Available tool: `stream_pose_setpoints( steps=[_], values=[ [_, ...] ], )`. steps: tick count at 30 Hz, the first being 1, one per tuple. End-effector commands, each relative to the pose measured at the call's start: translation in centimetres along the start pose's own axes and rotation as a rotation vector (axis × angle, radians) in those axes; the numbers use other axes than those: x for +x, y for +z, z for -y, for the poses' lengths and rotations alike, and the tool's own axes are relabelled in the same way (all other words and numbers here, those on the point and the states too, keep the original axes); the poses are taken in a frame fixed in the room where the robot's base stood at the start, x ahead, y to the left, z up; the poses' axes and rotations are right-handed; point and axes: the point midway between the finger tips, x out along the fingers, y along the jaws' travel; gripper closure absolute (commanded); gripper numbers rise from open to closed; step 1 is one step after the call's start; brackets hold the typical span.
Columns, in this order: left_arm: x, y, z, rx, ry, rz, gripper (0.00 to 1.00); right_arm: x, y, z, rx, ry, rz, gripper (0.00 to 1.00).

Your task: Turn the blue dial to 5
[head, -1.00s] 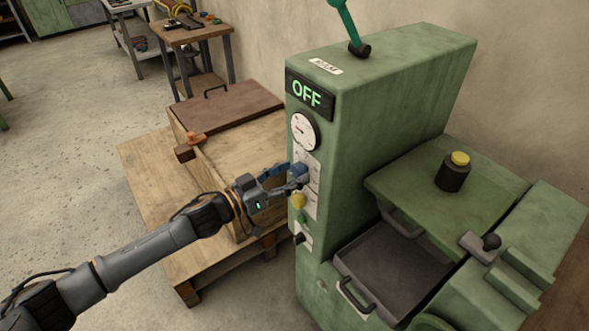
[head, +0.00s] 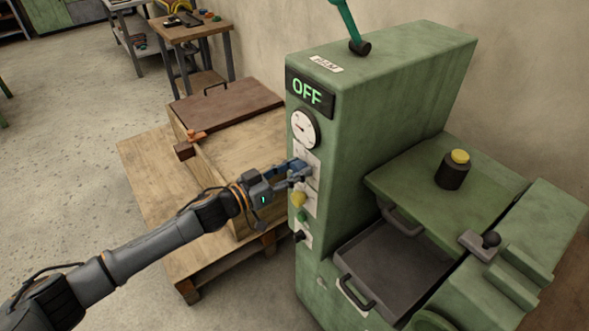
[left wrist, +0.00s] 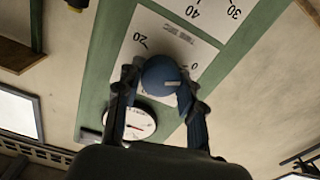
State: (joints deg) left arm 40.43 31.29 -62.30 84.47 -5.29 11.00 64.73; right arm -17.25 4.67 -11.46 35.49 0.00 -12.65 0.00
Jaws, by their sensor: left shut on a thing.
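The blue dial (left wrist: 160,74) is on the front panel of the green machine (head: 390,95); in the head view it is mostly hidden by my gripper. My left gripper (head: 298,171) is shut on it, with one finger on each side in the left wrist view. A pale mark shows on the dial's face. My right gripper is not in view.
A round gauge (head: 304,129) and an OFF display (head: 307,93) sit above. A wooden crate (head: 245,150) on a pallet stands close left.

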Motion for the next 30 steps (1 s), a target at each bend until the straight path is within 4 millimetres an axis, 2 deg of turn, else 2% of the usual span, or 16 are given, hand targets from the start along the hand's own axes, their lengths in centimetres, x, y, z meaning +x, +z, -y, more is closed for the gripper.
stream_pose_setpoints(
  steps=[8,30],
  values=[
    [0.0,-0.1,-0.02,0.129,-0.001,-0.001,0.93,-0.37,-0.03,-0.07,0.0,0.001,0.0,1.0],
    [0.02,0.08,-0.19,0.788,-0.001,-0.001,0.93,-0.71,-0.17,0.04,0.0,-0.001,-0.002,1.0]
  ],
)
